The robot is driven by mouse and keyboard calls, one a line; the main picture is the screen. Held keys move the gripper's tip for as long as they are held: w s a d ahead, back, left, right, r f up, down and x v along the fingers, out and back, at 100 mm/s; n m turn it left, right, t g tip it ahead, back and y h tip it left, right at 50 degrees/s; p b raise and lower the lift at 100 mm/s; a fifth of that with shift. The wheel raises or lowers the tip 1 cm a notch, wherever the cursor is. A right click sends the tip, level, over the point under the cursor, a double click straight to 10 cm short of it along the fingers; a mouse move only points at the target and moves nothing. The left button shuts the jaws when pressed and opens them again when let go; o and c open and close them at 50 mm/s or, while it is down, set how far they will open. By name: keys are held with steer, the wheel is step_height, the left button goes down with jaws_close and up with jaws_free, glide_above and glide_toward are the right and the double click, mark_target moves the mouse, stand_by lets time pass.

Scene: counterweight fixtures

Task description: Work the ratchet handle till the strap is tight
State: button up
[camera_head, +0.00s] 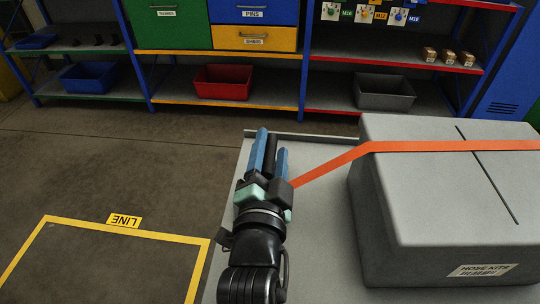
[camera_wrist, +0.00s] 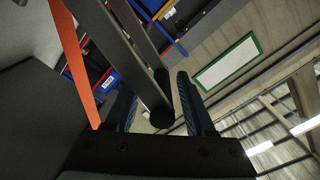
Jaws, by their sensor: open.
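The orange strap (camera_head: 330,165) runs from beside my gripper up over the large grey case (camera_head: 430,215), and it also shows in the wrist view (camera_wrist: 78,65). The ratchet handle (camera_wrist: 130,55) shows in the wrist view as dark parallel side bars with a round black grip (camera_wrist: 162,112) at the end. My gripper (camera_head: 271,145) is open, its two blue fingers pointing away from me. In the wrist view the grip lies between the fingers (camera_wrist: 157,102); I cannot tell whether either finger touches it. The ratchet body is mostly hidden behind my gripper.
The case stands on a grey platform (camera_head: 320,245), close to the right of my gripper. Behind is shelving with a red bin (camera_head: 223,82), a grey bin (camera_head: 384,91) and drawers. Open floor with a yellow-outlined area (camera_head: 125,230) lies left.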

steer(key=s, duration=1.3)
steer(key=shift+a, duration=0.2)
steer(key=shift+w+r, duration=0.1)
steer(key=d+r+n+t+p, duration=0.1)
steer(key=r+n+t+p, duration=0.3)
steer(key=r, duration=2.3)
steer(key=d+r+n+t+p, duration=0.2)
steer(key=r+n+t+p, duration=0.3)
steer(key=r+p, duration=0.8)
step_height(320, 180, up, 15)
steer(key=shift+w+d+r+n+y, duration=0.2)
steer(key=shift+n+y, duration=0.1)
steer(key=shift+n, duration=0.4)
